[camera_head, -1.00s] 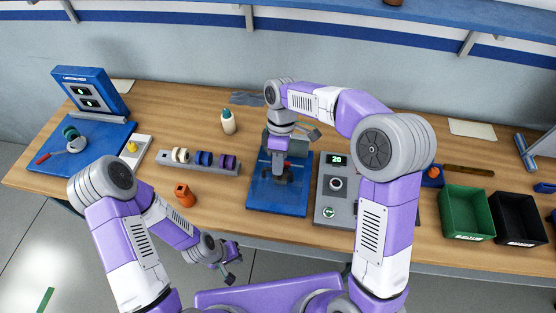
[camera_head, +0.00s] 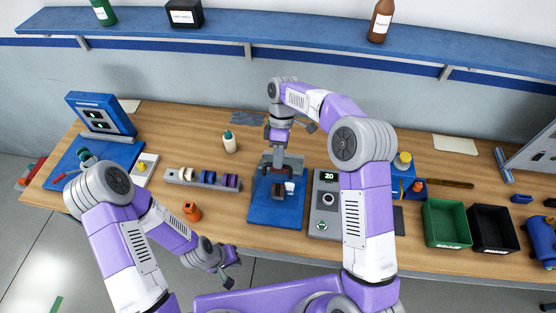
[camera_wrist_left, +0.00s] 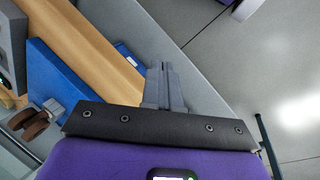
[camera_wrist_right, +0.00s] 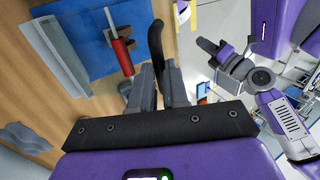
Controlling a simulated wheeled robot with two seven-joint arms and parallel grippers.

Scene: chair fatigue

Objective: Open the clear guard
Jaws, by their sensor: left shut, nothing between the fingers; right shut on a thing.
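The press-like fixture stands on a blue base plate (camera_head: 275,212) mid-bench, with a brown part (camera_head: 278,190) on it. The clear guard's panel is hard to make out against the fixture; I cannot tell its exact angle. My right gripper (camera_head: 277,147) is above the back of the fixture, pointing down. It is shut on a dark curved handle (camera_wrist_right: 156,42), which rises from between its fingers in the right wrist view. My left gripper (camera_head: 231,262) is shut and empty, low in front of the bench edge. Its closed fingers show in the left wrist view (camera_wrist_left: 165,85).
A grey control box (camera_head: 326,205) stands right of the fixture. A rack of spools (camera_head: 203,180) and an orange item (camera_head: 191,210) lie to the left. Green (camera_head: 446,222) and black (camera_head: 493,228) bins stand right. A blue shelf (camera_head: 300,42) runs along the wall.

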